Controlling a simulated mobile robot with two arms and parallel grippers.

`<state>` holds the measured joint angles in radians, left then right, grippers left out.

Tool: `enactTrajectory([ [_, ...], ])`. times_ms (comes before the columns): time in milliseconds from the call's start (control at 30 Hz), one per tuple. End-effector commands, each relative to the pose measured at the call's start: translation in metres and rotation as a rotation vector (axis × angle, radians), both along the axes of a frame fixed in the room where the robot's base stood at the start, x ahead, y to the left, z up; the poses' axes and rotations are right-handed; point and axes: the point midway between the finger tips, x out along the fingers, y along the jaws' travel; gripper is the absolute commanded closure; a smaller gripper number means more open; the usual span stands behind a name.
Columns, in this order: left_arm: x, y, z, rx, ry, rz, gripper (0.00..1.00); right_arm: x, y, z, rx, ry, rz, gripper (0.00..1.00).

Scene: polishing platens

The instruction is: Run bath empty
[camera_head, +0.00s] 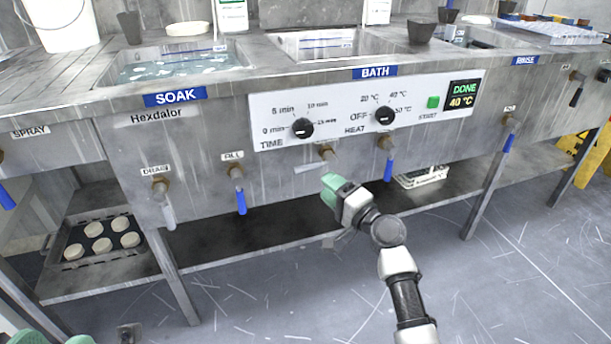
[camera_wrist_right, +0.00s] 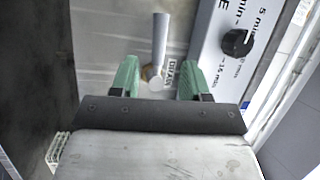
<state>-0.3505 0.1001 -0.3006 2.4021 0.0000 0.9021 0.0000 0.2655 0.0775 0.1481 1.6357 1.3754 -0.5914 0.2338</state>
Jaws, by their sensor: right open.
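The bath basin (camera_head: 312,44) is behind the blue BATH label; its water level is hard to tell. Its drain valve (camera_head: 326,151) sits below the control panel, with a grey lever (camera_head: 311,168) pointing sideways to the left. In the right wrist view the lever (camera_wrist_right: 160,38) and DRAIN label (camera_wrist_right: 168,75) show ahead, between the fingertips. My right gripper (camera_head: 333,187) is open and empty, just in front of and below the valve, apart from the lever; its green fingers also show in the wrist view (camera_wrist_right: 158,77). Green parts of my left gripper (camera_head: 50,339) show at the bottom edge.
The panel (camera_head: 350,112) has TIME and HEAT knobs, a green START button and a display (camera_head: 462,95) reading DONE 40 °C. A blue-handled valve (camera_head: 387,160) hangs right of the drain. The soak basin (camera_head: 175,68) holds water. A lower shelf (camera_head: 225,235) runs beneath.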

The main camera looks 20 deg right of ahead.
Motion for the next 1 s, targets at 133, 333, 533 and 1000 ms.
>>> enactTrajectory([
  [133, 0.0, 0.0, -0.007, 0.001, 0.002, 0.0, 0.56, 0.028, 0.014, 0.004, 0.001, -0.001, 0.001, 0.54],
  [333, 0.001, 0.0, -0.015, 0.001, 0.003, 0.0, 0.56, 0.058, 0.027, 0.008, 0.001, 0.0, 0.001, 0.54],
  [533, 0.001, 0.0, -0.018, 0.001, 0.004, 0.0, 0.56, 0.073, 0.034, 0.011, -0.001, 0.002, 0.0, 0.54],
  [1000, 0.001, 0.0, -0.018, 0.002, 0.005, 0.0, 0.56, 0.075, 0.035, 0.012, -0.002, 0.002, 0.0, 0.79],
])
